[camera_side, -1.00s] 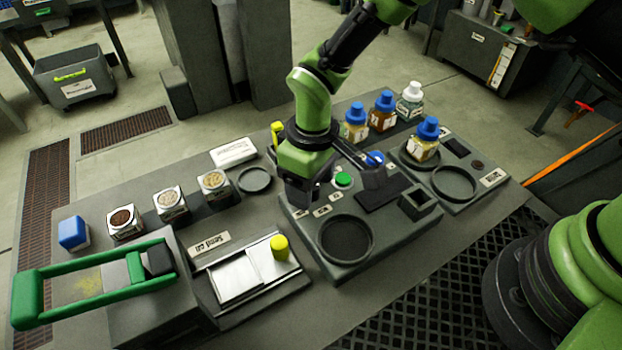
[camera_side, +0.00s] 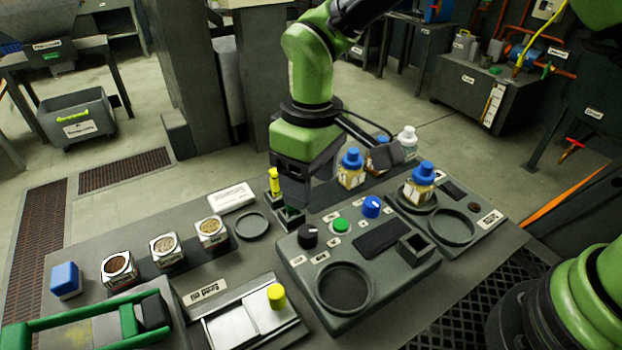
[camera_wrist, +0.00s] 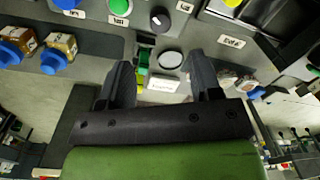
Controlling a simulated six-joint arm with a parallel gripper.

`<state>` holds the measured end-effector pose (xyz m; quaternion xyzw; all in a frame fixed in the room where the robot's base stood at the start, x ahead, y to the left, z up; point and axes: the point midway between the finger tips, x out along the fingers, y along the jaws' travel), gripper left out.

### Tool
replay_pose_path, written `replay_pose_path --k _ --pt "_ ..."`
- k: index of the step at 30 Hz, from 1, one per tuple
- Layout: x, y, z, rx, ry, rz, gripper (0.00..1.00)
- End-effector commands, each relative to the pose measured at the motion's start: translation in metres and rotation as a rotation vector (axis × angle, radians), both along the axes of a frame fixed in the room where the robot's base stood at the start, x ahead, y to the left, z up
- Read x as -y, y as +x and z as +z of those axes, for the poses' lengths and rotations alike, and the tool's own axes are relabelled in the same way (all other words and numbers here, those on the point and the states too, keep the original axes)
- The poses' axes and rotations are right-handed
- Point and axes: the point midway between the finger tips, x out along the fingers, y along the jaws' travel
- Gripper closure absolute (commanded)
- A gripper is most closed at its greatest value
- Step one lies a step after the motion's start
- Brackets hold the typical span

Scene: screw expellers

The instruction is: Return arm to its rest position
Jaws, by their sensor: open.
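My gripper (camera_side: 305,198) hangs above the back left part of the grey control unit (camera_side: 405,275), raised clear of it. In the wrist view my gripper (camera_wrist: 160,66) has its two black fingers spread apart with nothing between them. Beyond the fingers, the wrist view shows the black knob (camera_wrist: 159,18), the green button (camera_wrist: 120,6) and a round dark dish (camera_wrist: 171,59). In the side view the black knob (camera_side: 307,236), green button (camera_side: 341,224) and blue knob (camera_side: 372,206) are uncovered.
Blue-capped bottles stand at the back right, one (camera_side: 351,170) close beside my gripper and another (camera_side: 420,185) on a round pad. A yellow-topped item (camera_side: 274,181) stands just left of the gripper. Several sample jars (camera_side: 165,249) line the left side. The air above the bench is open.

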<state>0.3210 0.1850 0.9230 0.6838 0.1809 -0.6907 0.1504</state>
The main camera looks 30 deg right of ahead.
Motion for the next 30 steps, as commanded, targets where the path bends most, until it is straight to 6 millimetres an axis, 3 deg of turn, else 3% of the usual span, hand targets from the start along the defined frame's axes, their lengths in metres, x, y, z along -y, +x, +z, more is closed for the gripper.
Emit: replay_pose_path --k 5,8,14,21,25,30 --pt "0.001 0.0 0.001 0.002 0.002 -0.003 0.42" --pt "0.007 0.0 0.015 0.02 0.016 -0.03 0.42" --pt "0.045 -0.012 0.081 0.111 0.091 -0.188 0.42" --pt "0.1 -0.06 0.15 0.248 0.197 -0.422 0.42" --pt "0.124 -0.094 0.171 0.328 0.254 -0.542 0.42" --pt "0.145 -0.139 0.18 0.427 0.32 -0.687 0.42"
